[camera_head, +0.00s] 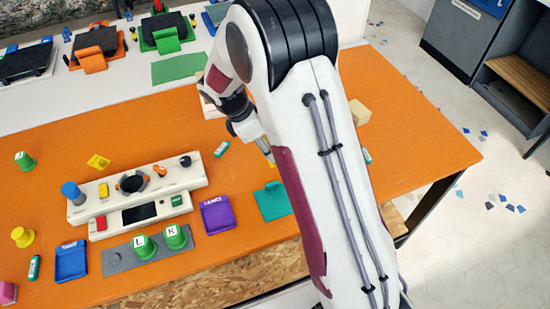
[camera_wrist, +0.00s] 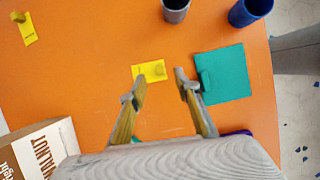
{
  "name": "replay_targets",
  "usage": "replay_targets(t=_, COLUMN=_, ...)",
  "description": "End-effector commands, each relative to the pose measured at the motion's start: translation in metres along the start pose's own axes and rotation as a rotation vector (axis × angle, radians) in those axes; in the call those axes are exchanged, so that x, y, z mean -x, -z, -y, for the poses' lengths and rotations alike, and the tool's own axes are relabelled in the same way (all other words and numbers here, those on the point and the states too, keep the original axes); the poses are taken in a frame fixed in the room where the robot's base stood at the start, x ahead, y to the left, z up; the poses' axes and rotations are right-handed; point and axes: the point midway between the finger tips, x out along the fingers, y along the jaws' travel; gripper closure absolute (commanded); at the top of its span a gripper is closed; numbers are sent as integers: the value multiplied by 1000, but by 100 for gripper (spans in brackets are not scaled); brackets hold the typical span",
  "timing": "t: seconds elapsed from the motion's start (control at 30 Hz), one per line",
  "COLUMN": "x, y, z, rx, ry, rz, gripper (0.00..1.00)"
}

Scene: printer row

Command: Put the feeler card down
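In the wrist view, a small yellow card (camera_wrist: 149,70) lies on the orange table near my fingertips, with the left fingertip close to its lower left edge. A second yellow card (camera_wrist: 28,32) with a raised knob and dark print lies at the top left. I cannot tell which one is the feeler card. My gripper (camera_wrist: 160,82) is open, its fingers spread with nothing clamped between them. In the head view, my gripper (camera_head: 266,152) hangs over the table, partly hidden by my arm; a yellow card (camera_head: 98,161) lies at the left.
A teal mat (camera_wrist: 222,76) lies right of the near card. A grey cup (camera_wrist: 175,10) and blue cup (camera_wrist: 250,10) stand beyond; a lettered box (camera_wrist: 38,148) is at lower left. In the head view, a white control panel (camera_head: 138,190) and purple tray (camera_head: 217,215) sit left of my arm.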

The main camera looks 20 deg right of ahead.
Motion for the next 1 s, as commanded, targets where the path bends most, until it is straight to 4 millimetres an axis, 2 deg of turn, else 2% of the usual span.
replay_targets(t=0.17, x=-8, y=-1, z=0, rx=-1, ry=3, rz=1, gripper=68)
replay_targets(t=0.6, x=-50, y=-3, z=0, rx=-1, ry=2, rz=1, gripper=68)
replay_targets(t=1.0, x=-52, y=-2, z=0, rx=0, ry=1, rz=0, gripper=68)
